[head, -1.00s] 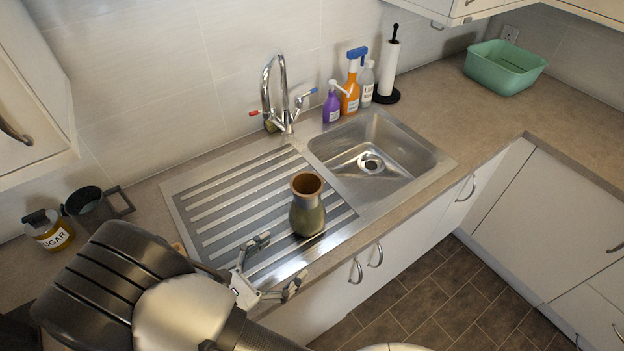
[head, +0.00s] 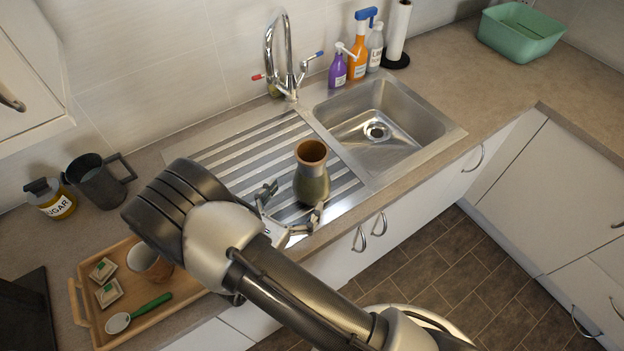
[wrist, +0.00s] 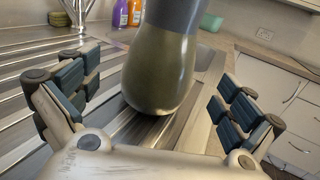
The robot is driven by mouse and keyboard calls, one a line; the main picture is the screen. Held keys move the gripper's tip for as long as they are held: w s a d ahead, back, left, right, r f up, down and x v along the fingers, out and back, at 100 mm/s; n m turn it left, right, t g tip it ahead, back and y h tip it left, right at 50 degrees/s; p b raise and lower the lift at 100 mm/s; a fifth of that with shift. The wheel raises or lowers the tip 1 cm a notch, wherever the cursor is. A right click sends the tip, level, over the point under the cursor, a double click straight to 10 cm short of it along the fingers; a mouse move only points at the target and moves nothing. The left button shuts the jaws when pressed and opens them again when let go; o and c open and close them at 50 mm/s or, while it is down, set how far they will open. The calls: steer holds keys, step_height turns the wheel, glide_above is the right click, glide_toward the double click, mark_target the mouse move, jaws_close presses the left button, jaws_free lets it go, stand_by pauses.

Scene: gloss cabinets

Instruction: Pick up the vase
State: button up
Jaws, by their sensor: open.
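The vase (head: 312,178) stands upright on the ridged metal drainboard, left of the sink basin. It has an olive-green body, a grey-blue neck band and a brown rim. My gripper (head: 291,204) is open, with its fingers close to the vase on its near left side. In the wrist view the vase (wrist: 160,70) stands between and just beyond the two spread fingers of my gripper (wrist: 162,112), apart from both. Its top is cut off in that view.
The drainboard (head: 232,157) is otherwise clear. A tap (head: 284,65) rises behind it. Spray bottles (head: 358,55) stand behind the basin. A wooden tray (head: 88,305) with a cup and spoon lies at the lower left. A green tub (head: 520,35) sits at the far right.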

mark_target(303, 191)
steer(key=x, duration=0.2)
steer(key=f+b+x, duration=0.1)
steer(key=x, duration=0.1)
steer(key=shift+w+d, duration=0.25)
steer(key=shift+d, duration=0.1)
steer(key=shift+w+d+r, duration=0.1)
steer(key=shift+w+d, duration=0.05)
steer(key=shift+w, duration=0.15)
steer(key=c, duration=1.6)
steer(key=shift+c, duration=0.4)
steer(key=shift+r, duration=0.15)
